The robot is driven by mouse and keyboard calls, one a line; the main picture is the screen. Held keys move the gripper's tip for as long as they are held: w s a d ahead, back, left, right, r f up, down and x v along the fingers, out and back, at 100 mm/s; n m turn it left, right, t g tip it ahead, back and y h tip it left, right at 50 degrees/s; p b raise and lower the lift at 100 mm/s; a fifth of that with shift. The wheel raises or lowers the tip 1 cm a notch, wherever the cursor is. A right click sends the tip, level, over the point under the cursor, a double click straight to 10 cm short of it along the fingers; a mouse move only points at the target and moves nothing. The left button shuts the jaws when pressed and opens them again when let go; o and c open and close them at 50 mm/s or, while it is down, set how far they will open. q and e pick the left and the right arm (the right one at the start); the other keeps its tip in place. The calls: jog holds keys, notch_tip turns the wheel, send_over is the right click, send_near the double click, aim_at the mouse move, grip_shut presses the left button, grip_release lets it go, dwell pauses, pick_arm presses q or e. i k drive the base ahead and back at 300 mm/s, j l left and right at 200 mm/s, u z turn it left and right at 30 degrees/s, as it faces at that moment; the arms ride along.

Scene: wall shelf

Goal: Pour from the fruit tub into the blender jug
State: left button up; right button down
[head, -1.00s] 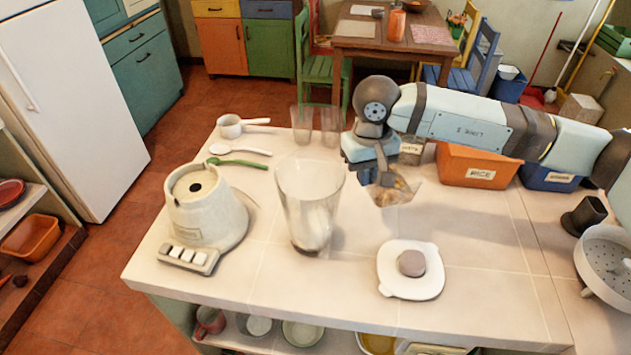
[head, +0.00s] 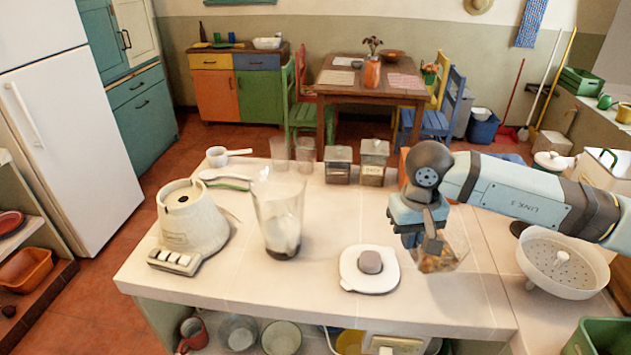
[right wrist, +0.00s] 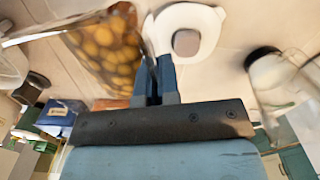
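The blender jug (head: 280,212) is a clear, tapered vessel with a dark base, standing upright on the counter; something pale shows low inside it. It also shows in the right wrist view (right wrist: 275,85). My right gripper (head: 432,240) is shut on the wall of the fruit tub (head: 450,252), a clear container with orange-brown fruit pieces inside. The tub is held above the counter, right of the jug and well apart from it. In the right wrist view the fingers (right wrist: 155,82) meet at the edge of the tub (right wrist: 105,45). My left gripper is out of view.
A white lid (head: 369,269) with a grey knob lies between jug and tub. The blender base (head: 192,220) stands left of the jug. Two clear glasses (head: 291,154) and two lidded jars (head: 372,162) stand behind. A white colander (head: 562,262) is at the right.

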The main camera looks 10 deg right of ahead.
aim_at(278, 193)
jog(key=j+z, duration=0.1)
jog(key=z, duration=1)
jog(key=k+j, duration=0.1)
jog(key=j, duration=0.5)
jog(key=k+j, duration=0.1)
jog(key=j, duration=0.45)
jog(key=k+j, duration=0.1)
jog(key=j, duration=1.05)
jog(key=k+j, duration=0.15)
jog(key=j, duration=0.45)
jog(key=k+j, duration=0.1)
jog(key=j, duration=0.5)
